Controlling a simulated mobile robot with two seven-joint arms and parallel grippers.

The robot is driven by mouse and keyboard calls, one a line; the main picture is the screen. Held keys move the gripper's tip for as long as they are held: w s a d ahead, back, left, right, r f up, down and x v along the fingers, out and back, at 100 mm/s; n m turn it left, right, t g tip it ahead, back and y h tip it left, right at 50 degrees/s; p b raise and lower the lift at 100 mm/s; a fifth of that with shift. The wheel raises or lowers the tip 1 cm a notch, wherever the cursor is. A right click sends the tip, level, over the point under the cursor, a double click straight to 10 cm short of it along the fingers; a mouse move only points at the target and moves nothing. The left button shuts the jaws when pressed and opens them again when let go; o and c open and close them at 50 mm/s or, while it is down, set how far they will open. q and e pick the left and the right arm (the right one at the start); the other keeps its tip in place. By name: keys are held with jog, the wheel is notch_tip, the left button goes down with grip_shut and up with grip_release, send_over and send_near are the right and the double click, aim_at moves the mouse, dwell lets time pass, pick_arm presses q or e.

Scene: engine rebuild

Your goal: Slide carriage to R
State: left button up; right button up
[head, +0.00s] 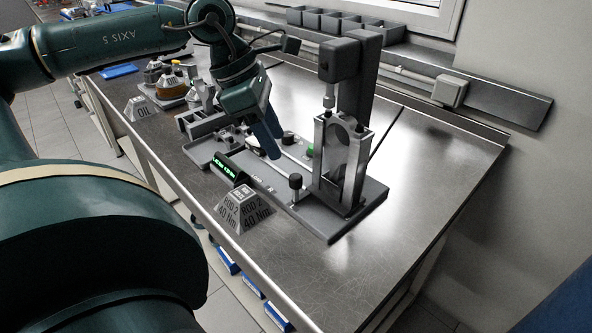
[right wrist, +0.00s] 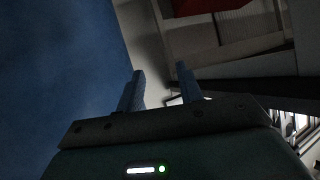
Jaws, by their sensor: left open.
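The machine (head: 372,205) stands on a grey base plate on the bench, with a dark column, a spindle head and an upright clear-fronted frame. A slim light rail (head: 293,162) runs along the base to the left of this frame. A black knob (head: 295,182) stands near the front and another (head: 288,137) farther back. I cannot tell for sure which part is the carriage. My left gripper (head: 274,148) is open, its blue fingers pointing down over the rail's left part. Contact is unclear. My right gripper (right wrist: 160,82) shows in the right wrist view, its fingers apart and empty.
A green-lit display (head: 228,167) and a block marked ROD 2, 40 Nm (head: 241,210) are at the bench's front edge. An OIL block (head: 140,109) stands farther left. Grey bins (head: 335,22) line the back. The bench right of the machine (head: 440,180) is clear.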

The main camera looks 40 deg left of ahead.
aim_at(295, 176)
pick_arm(q)
jog(key=p+x, duration=0.2)
jog(key=x, duration=0.7)
jog(key=shift+w+d, duration=0.1)
jog(key=shift+w, duration=0.05)
jog(key=shift+c, duration=0.5)
grip_shut()
